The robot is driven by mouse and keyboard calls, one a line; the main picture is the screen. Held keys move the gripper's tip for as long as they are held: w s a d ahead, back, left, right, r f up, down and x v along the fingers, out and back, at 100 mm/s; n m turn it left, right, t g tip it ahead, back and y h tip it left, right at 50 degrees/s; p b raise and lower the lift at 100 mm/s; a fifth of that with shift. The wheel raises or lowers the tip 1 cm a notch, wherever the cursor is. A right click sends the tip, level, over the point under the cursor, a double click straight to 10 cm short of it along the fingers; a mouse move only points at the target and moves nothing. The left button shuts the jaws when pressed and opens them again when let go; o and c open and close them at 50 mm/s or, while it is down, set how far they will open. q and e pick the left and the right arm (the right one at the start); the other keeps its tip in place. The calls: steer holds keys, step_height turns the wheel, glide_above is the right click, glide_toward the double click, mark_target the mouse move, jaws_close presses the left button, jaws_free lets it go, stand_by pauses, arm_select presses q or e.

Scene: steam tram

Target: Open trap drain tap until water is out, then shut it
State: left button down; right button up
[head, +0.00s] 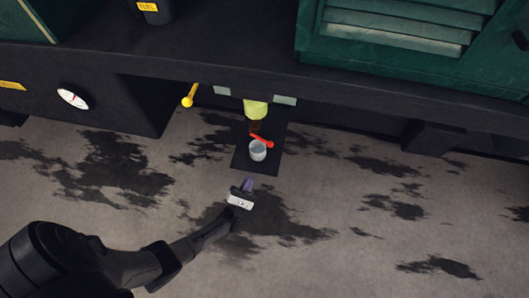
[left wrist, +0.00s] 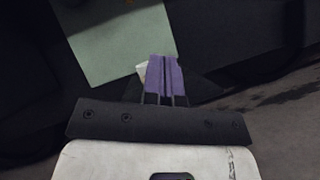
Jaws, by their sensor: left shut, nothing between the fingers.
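The trap (head: 256,108) is a yellow-green body under the tram's edge, with a dark reddish-brown part just below it. A red tap lever (head: 262,141) slants down to the right there. A small grey-white cup (head: 257,151) stands just below the lever in the picture, on a black mat (head: 243,163); whether it holds water is too small to tell. My left gripper (head: 248,184), with purple fingers, is shut and empty, in front of the mat and apart from the lever. Its shut fingers (left wrist: 165,75) also show in the left wrist view. My right gripper is not in view.
Pale green plates (head: 285,100) flank the trap; a pale green panel (left wrist: 118,48) shows in the left wrist view. A yellow handle (head: 189,96) hangs left of the trap. A dial (head: 73,98) is further left. The tram's dark edge overhangs; the stained floor in front is free.

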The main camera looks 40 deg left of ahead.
mark_target(261, 139)
arm_select(q)
steer(key=s+d+r+b+x, duration=0.1)
steer(key=r+x, duration=0.1)
steer(key=x, duration=1)
steer(key=shift+w+d+r, duration=0.15)
steer(key=shift+w+d, duration=0.05)
steer(key=shift+d, duration=0.15)
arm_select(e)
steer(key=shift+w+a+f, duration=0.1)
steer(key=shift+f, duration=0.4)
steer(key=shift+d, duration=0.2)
